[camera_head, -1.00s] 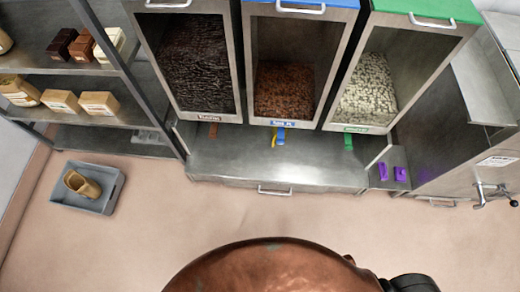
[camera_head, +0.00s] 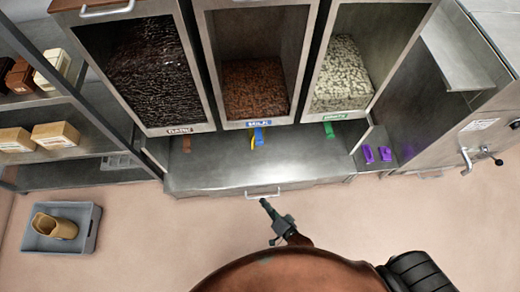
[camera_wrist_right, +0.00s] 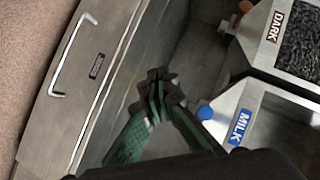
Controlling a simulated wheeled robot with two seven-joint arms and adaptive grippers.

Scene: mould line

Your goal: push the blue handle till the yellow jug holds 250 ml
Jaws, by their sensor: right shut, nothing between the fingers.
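The blue handle (camera_head: 259,136) sits under the MILK hopper's front, and its round blue end also shows in the right wrist view (camera_wrist_right: 205,112). A small yellow piece (camera_head: 252,141) shows just left of the blue handle; I cannot tell whether it is part of a jug. No whole yellow jug is visible. My right gripper (camera_head: 264,202) is shut and empty, near the counter's front drawer handle and well short of the blue handle. In the right wrist view its fingertips (camera_wrist_right: 158,84) meet, apart from the blue handle. My left gripper is out of view.
The MILK hopper (camera_head: 257,112) stands between the DARK hopper (camera_head: 178,129) and a white-chip hopper with a green handle (camera_head: 328,130). A steel counter (camera_head: 240,172) lies below. A grey crate (camera_head: 90,240) holding a tan vessel (camera_head: 55,226) is on the floor.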

